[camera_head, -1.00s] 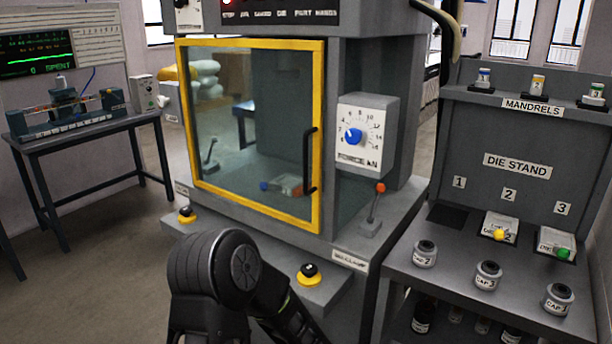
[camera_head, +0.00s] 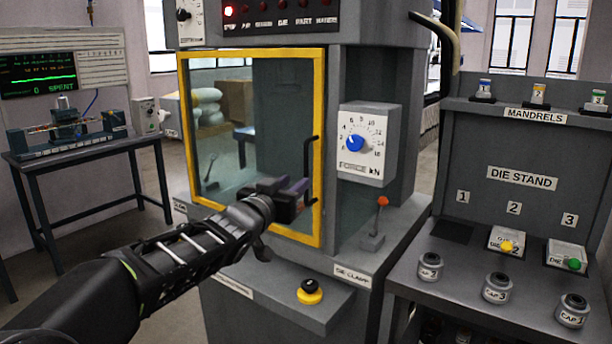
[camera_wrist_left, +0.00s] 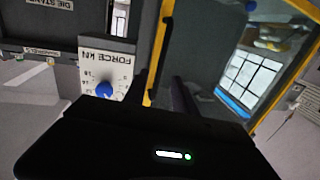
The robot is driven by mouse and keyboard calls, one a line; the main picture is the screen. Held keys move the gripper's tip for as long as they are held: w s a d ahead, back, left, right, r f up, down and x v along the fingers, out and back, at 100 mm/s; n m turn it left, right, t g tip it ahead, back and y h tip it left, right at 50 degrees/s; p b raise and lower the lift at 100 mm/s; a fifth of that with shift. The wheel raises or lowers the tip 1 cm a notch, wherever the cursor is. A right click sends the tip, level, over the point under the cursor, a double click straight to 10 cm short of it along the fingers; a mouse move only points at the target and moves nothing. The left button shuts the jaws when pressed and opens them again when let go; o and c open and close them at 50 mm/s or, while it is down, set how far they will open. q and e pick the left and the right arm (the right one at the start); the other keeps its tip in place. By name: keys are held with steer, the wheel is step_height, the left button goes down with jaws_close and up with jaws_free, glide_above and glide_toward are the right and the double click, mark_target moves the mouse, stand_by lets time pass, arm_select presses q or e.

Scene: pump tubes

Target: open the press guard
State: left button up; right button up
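The press guard (camera_head: 186,120) is a clear panel in a yellow frame on the front of the grey press. It looks closed. Its black vertical handle (camera_head: 314,165) is on the right side of the frame; the handle also shows in the wrist view (camera_wrist_left: 166,28), which is upside down. My left gripper (camera_head: 298,192) is in front of the guard's lower right, beside the handle's lower part, which it partly hides. In the wrist view its two fingers (camera_wrist_left: 162,95) stand apart, with the handle near the gap. I cannot tell whether they touch it. My right gripper is not in view.
A force dial box (camera_head: 368,143) sits right of the guard, above a red-knobbed lever (camera_head: 377,225). A yellow-based button (camera_head: 310,291) is on the front ledge. The die stand (camera_head: 470,262) is at right, a bench (camera_head: 95,148) at left.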

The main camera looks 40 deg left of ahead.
mark_target(305, 175)
arm_select(q)
steer(key=x, duration=0.7)
steer(key=shift+w+f, duration=0.1)
steer(key=shift+w, duration=0.3)
jaws_close()
stand_by(1.1)
